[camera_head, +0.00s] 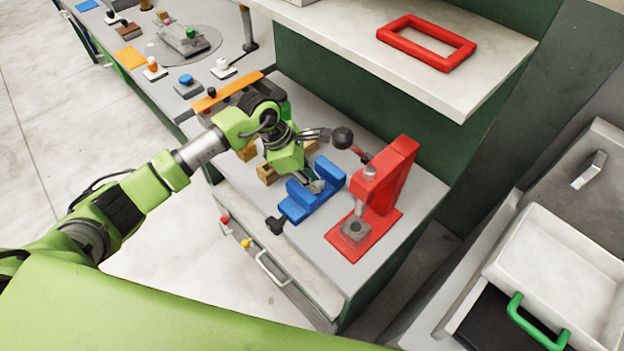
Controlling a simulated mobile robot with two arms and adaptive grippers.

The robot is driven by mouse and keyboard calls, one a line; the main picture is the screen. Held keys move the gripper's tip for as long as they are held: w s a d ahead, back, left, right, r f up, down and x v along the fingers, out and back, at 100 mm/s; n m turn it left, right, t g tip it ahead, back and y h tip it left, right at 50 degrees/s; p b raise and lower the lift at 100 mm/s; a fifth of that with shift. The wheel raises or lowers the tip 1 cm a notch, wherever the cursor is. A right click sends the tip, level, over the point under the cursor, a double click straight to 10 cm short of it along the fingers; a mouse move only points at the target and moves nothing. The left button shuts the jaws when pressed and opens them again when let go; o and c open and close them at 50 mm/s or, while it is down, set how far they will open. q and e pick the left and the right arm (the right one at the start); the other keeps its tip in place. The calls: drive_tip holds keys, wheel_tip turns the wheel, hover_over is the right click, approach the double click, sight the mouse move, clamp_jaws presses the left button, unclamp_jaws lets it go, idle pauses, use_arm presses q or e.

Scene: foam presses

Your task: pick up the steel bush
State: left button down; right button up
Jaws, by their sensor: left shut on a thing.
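My left gripper (314,182) is low over the blue vise (312,198), beside its jaws. Its fingers are shut on a small grey piece, which I take to be the steel bush. The fingers hide most of it, and I cannot tell whether it touches the vise. The vise stands on the grey bench top with its dark handle at the front left. My right gripper is not in view.
A red press (391,180) with a grey block under its ram stands close right of the vise. Its dark lever knob (342,138) is near my wrist. Wooden blocks (267,173) lie behind. A shelf with a red frame (426,43) overhangs the bench.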

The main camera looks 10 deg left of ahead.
use_arm(q)
drive_tip(key=c, duration=1.9)
unclamp_jaws()
drive_tip(key=shift+s+a+f, duration=0.1)
drive_tip(key=shift+s+f, duration=0.45)
drive_tip(key=shift+w+a+r, duration=0.15)
drive_tip(key=shift+r, duration=0.3)
drive_tip(key=v, duration=0.7)
drive_tip(key=shift+a, duration=0.1)
drive_tip(key=shift+w+a+r, duration=0.1)
drive_tip(key=shift+r, duration=0.25)
drive_tip(key=shift+w+d+r, duration=0.15)
drive_tip(key=shift+w+d, duration=0.1)
drive_tip(key=shift+w, duration=0.1)
